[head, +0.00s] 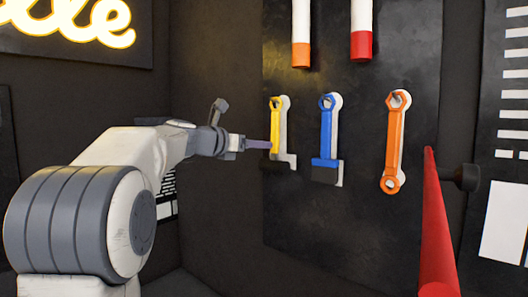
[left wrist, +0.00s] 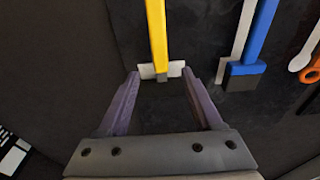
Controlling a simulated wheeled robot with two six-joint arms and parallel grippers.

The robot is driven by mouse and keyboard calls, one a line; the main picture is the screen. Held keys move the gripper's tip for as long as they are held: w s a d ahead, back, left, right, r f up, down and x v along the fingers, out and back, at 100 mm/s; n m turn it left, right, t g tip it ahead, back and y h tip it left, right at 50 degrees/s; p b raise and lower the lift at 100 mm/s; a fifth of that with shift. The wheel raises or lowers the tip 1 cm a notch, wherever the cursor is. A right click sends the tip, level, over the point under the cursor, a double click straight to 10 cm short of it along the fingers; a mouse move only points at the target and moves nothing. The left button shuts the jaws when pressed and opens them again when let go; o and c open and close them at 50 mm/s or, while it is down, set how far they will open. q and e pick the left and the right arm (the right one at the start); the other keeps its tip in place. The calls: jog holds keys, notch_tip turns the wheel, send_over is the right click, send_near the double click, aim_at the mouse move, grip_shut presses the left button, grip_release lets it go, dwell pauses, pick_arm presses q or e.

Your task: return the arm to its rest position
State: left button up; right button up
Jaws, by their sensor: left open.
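My left gripper (head: 264,144) reaches in from the left, with its tips close to the yellow-handled tool (head: 275,125) on the dark wall panel. In the left wrist view the two purple fingers (left wrist: 161,76) are spread apart, with nothing visibly clamped between them. The yellow tool (left wrist: 157,30) hangs just beyond the fingertips there, its lower end between the tips in the picture. I cannot tell whether a finger touches it. My right gripper is out of view.
The panel (head: 345,225) also holds a blue-handled tool (head: 326,130), an orange wrench (head: 394,145) and two white tubes with orange (head: 301,52) and red (head: 362,45) ends. A red pole (head: 435,220) stands at the right. Pale outlines back the tools.

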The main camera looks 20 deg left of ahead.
pick_arm(q)
jog(key=f+b+v, duration=0.1)
jog(key=b+v, duration=0.1)
jog(key=v, duration=0.4)
jog(key=s+d+f+m+g+h+b, duration=0.1)
jog(key=s+d+f+m+g, duration=0.15)
jog(key=d+f+m, duration=0.4)
jog(key=s+d+f+m+g+h, duration=0.1)
jog(key=d+f+m+g, duration=0.2)
jog(key=d+f, duration=0.55)
jog(key=s+d+f+m+g+b, duration=0.1)
jog(key=s+d+f+m+g, duration=0.4)
jog(key=s+d+f+m, duration=0.6)
jog(key=s+a+f+m+g+y+b, duration=0.2)
jog(key=s+f+m+g+y, duration=0.3)
jog(key=s+f+m, duration=1.4)
jog(key=s+y, duration=0.1)
jog(key=s, duration=0.2)
jog(key=shift+y, duration=0.3)
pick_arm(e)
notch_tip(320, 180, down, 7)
